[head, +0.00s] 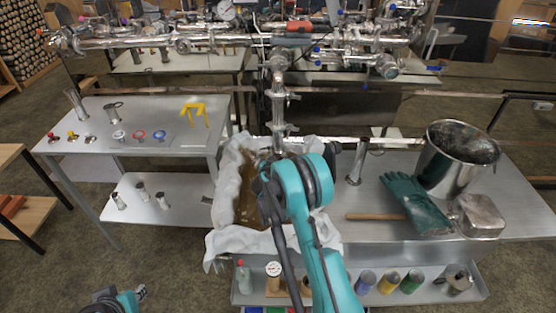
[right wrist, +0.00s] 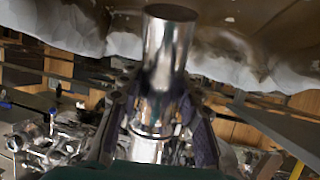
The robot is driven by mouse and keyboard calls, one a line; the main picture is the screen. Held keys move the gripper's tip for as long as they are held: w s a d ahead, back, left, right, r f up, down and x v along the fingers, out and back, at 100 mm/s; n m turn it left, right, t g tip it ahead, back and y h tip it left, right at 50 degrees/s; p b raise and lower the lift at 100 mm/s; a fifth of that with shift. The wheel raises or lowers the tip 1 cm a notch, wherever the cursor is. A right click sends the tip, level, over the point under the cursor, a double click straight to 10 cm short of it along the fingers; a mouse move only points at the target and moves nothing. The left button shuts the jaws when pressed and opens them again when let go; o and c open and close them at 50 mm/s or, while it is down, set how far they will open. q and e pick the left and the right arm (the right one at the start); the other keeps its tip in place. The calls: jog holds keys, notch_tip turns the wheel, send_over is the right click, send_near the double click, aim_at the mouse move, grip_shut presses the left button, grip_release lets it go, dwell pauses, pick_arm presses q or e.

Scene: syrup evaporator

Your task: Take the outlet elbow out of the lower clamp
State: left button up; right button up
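The outlet elbow (right wrist: 168,42) is a shiny metal tube, its round open end at the top of the right wrist view. My right gripper (right wrist: 163,90) has one dark finger on each side of it, and both fingertips appear to press on the tube. In the head view my right arm hides the elbow's lower part and most of this gripper. The lower clamp cannot be made out clearly; a shiny vertical pipe with fittings (head: 278,105) rises above my arm. My left gripper (head: 140,292) is at the lower left edge, apart from everything, too small to read.
A cloth-lined box (head: 226,190) stands below the pipe. The left table (head: 85,115) holds small fittings and a yellow stand (head: 194,112).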

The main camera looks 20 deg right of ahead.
grip_shut()
jog(key=shift+o, duration=0.8)
grip_release()
jog(key=shift+c, duration=1.4)
jog(key=shift+s+a+f, duration=0.25)
jog(key=shift+s+a, duration=0.15)
jog(key=shift+s, duration=0.05)
jog(key=s+a, duration=0.1)
jog(key=s, duration=0.1)
jog(key=s+a+f, duration=0.1)
jog(key=s+a, duration=0.1)
jog(key=shift+a, duration=0.1)
jog(key=shift+f, duration=0.15)
